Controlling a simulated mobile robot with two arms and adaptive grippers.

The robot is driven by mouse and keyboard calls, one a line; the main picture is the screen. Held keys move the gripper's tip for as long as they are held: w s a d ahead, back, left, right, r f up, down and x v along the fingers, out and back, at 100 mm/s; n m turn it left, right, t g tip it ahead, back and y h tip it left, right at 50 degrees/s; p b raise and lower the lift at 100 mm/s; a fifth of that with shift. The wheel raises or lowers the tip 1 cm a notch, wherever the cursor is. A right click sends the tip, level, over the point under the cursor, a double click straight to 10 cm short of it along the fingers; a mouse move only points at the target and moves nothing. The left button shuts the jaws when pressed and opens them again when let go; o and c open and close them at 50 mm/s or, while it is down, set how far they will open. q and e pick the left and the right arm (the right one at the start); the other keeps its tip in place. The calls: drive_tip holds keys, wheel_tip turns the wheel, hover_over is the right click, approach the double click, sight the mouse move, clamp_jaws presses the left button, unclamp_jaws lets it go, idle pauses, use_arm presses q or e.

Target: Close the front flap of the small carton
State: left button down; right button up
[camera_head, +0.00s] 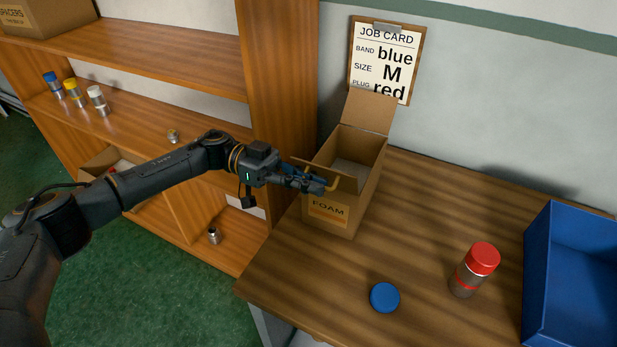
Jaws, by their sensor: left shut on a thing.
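The small carton (327,217), brown cardboard with a FOAM label, stands on the wooden bench against the wall. Its back flap (371,110) stands upright and the top is open, with pale contents (350,170) inside. The front flap (314,169) is at the near edge, raised, and partly hidden by my gripper. My left gripper (330,184) reaches in from the left and is shut on the front flap, just above the FOAM label. The fingertips overlap the flap, so the exact grip is hard to see. My right gripper is not in view.
A blue lid (384,297) and a red-capped jar (473,270) stand on the bench right of the carton. A blue bin (537,275) is at the right edge. Wooden shelves (165,45) with small jars stand left. A job card (385,60) hangs behind.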

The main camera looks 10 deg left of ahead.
sight(317, 166)
use_arm(q)
drive_tip(key=shift+w+d+r+n+p, duration=0.2)
drive_tip(key=shift+w+r+n+p, duration=0.3)
drive_tip(key=shift+w+n+p, duration=0.15)
drive_tip(key=shift+w+d+r+n+p, duration=0.15)
drive_tip(key=shift+w+r+n+p, duration=0.35)
drive_tip(key=shift+n, duration=0.25)
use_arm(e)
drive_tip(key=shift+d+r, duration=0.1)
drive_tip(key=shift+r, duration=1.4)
use_arm(q)
drive_tip(key=shift+w, duration=0.1)
